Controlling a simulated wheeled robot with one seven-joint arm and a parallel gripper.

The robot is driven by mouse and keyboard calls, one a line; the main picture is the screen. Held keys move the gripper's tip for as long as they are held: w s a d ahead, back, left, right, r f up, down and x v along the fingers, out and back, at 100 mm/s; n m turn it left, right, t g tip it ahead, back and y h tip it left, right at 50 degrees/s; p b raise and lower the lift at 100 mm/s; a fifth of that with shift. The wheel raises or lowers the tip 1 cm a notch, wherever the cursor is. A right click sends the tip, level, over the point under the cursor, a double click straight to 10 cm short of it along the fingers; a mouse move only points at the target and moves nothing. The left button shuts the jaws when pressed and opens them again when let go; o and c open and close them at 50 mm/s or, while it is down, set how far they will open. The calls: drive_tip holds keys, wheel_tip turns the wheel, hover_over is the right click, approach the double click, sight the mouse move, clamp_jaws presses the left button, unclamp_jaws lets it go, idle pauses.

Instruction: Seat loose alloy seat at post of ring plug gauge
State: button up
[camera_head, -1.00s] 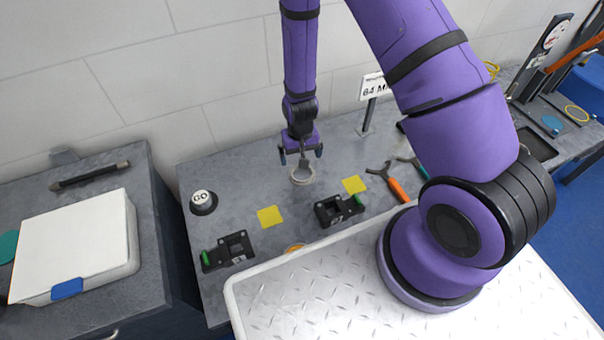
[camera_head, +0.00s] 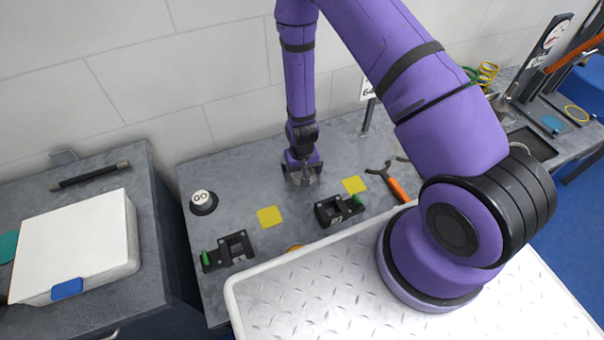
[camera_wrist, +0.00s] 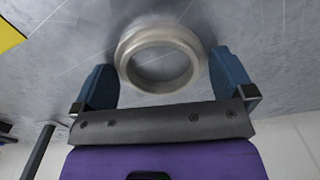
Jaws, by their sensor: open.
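The loose alloy seat is a pale metal ring (camera_wrist: 127,66) lying flat on the grey bench in the wrist view. My gripper (camera_wrist: 165,76) is open, with one blue finger on each side of the ring; small gaps show between fingers and ring. In the head view my gripper (camera_head: 302,179) points down at the bench and mostly hides the ring. A short white post marked GO on a round black base, apparently the ring plug gauge (camera_head: 203,201), stands to the left of my gripper, its post bare.
Yellow squares (camera_head: 269,216) and two black fixtures with green parts (camera_head: 338,210) (camera_head: 228,252) lie in front. Orange-handled pliers (camera_head: 395,188) lie to the right. A sign on a stand (camera_head: 368,100) rises behind. The bench between gripper and gauge is clear.

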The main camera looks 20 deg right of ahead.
drive_tip(key=c, duration=1)
drive_tip(key=shift+r, duration=0.15)
